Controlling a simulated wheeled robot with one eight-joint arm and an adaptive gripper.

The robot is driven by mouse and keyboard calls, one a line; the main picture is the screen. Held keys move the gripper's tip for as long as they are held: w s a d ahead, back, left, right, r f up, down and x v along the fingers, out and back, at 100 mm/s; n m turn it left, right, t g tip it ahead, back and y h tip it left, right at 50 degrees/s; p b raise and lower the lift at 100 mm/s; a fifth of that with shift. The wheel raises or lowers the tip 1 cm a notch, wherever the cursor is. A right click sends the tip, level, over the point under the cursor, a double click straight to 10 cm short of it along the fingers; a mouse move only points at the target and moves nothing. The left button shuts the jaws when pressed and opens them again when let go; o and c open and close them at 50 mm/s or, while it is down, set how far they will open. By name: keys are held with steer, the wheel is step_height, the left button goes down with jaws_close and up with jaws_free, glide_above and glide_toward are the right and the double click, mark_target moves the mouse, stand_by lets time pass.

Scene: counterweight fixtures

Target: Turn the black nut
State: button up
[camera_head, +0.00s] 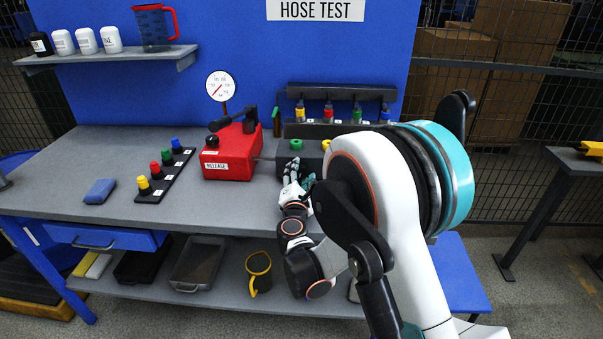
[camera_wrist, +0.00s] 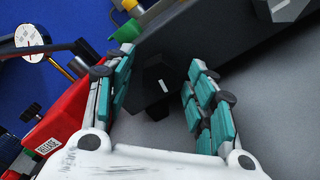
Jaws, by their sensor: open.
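The black nut (camera_wrist: 152,92) is a dark faceted piece with a short white mark, at the front of the dark block (camera_wrist: 215,45) in the wrist view. My gripper (camera_wrist: 162,62) is open, with one teal-padded finger on each side of the nut. Whether either finger touches it I cannot tell. In the head view my gripper (camera_head: 293,172) is at the front of the dark block (camera_head: 283,157), right of the red pump. The nut cannot be made out clearly there, with my arm in front.
A red pump (camera_head: 228,163) labelled RELEASE, with a black lever and gauge (camera_head: 220,86), stands close left. A black rack (camera_head: 166,176) of coloured fittings and a blue cloth (camera_head: 100,191) lie further left.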

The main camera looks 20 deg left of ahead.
steer(key=shift+c, duration=0.6)
steer(key=c, duration=0.9)
steer(key=shift+c, duration=0.2)
steer(key=shift+m, duration=0.3)
steer(key=m, duration=1.1)
steer(key=shift+m, duration=0.3)
steer(key=shift+d+f+m, duration=0.1)
steer(key=shift+m, duration=1.7)
